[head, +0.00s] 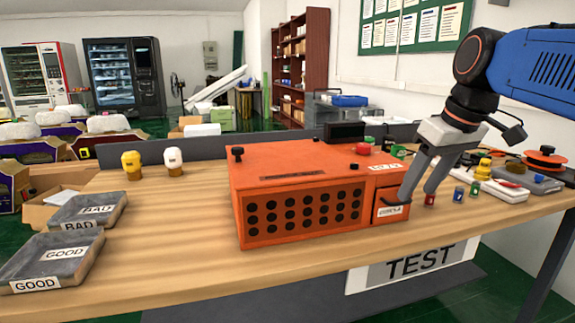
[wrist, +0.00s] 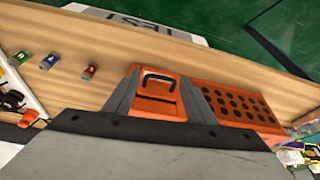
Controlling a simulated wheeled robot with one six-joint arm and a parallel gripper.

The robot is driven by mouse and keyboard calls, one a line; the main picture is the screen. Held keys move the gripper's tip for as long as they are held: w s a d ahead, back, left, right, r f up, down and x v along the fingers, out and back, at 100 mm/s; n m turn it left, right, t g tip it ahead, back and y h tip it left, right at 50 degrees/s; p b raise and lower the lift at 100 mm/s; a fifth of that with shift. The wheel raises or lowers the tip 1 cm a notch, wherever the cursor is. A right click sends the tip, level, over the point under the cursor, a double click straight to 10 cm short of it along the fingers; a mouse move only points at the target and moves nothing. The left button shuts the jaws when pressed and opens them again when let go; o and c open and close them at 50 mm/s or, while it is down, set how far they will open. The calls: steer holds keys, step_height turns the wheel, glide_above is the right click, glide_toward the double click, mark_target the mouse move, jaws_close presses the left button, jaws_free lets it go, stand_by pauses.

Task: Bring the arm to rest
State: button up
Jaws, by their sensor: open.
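My gripper (head: 411,194) is open and empty at the right end of the orange box (head: 300,222). Its two grey fingers point down near the box's small front drawer (head: 391,212). In the wrist view, the drawer (wrist: 155,103) with its black handle (wrist: 159,78) shows between the two spread fingers (wrist: 157,105). The handle appears free of both fingers; whether a finger touches the box cannot be told. The drawer looks shut.
Several small coloured cans, including a red one (head: 430,199), stand right of my gripper. Trays marked BAD (head: 88,209) and GOOD (head: 50,262) lie at the left. A yellow bottle (head: 132,165) and a white one (head: 172,160) stand behind. The table's front strip is clear.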

steer(key=s+f+m, duration=0.1)
steer(key=s+f, duration=0.4)
steer(key=f, duration=0.3)
steer(key=s+d+f+m+h, duration=0.1)
steer(key=s+f+m, duration=0.1)
steer(key=s+f, duration=0.3)
steer(key=s+d+f+m+t, duration=0.1)
steer(key=s+f, duration=0.4)
steer(key=f, duration=0.6)
steer(key=shift+s+m+h, duration=0.15)
steer(key=shift+m+h, duration=0.15)
